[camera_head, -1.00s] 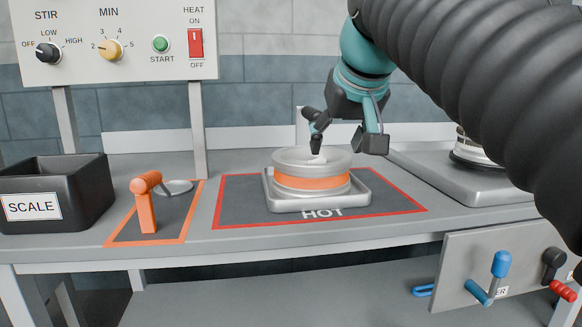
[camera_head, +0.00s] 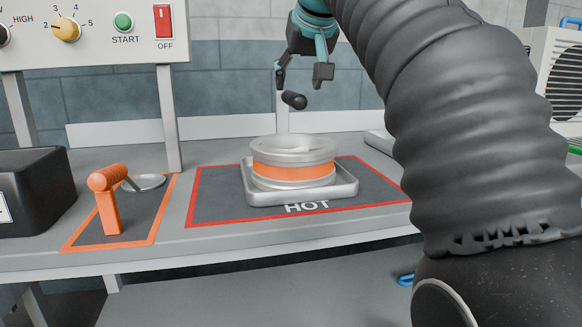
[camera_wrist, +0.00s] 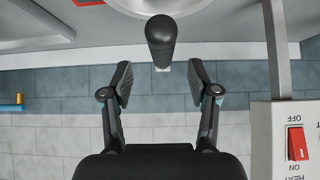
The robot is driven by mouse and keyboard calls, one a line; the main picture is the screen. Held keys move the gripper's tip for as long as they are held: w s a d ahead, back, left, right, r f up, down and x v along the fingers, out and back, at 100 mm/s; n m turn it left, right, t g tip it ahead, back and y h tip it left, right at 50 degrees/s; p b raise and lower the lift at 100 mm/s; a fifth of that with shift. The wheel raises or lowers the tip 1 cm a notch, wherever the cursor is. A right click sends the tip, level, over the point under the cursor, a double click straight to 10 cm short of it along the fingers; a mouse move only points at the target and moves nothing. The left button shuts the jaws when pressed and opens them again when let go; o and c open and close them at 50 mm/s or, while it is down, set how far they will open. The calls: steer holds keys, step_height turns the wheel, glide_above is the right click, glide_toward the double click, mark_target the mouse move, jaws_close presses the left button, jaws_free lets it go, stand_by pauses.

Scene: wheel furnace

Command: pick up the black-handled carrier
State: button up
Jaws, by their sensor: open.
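The black handle (camera_head: 294,100) of the carrier stands out above and behind the round pot with the orange band (camera_head: 293,172). A pale upright post (camera_head: 283,122) shows just below the handle; I cannot tell whether it belongs to the carrier. My gripper (camera_head: 302,76) is open and empty, just above the handle in the head view. In the wrist view the handle (camera_wrist: 161,40) lies ahead, centred between and beyond the open fingertips (camera_wrist: 160,80), with no contact visible. The rest of the carrier is hidden or unclear.
The pot sits in a grey tray on the red-bordered HOT mat (camera_head: 215,203). An orange-handled tool (camera_head: 109,200) stands on the left mat. A black bin (camera_head: 36,190) and control panel (camera_head: 95,30) are at left. My arm covers the right side.

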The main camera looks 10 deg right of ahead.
steer(key=shift+w+r+b+x, duration=0.1)
steer(key=shift+b+x, duration=0.2)
steer(key=shift+x, duration=1.35)
steer(key=shift+w+r+b+x, duration=0.1)
steer(key=shift+b+x, duration=0.15)
steer(key=shift+x, duration=1.35)
steer(key=shift+a, duration=0.1)
jaws_close()
steer(key=shift+r, duration=0.15)
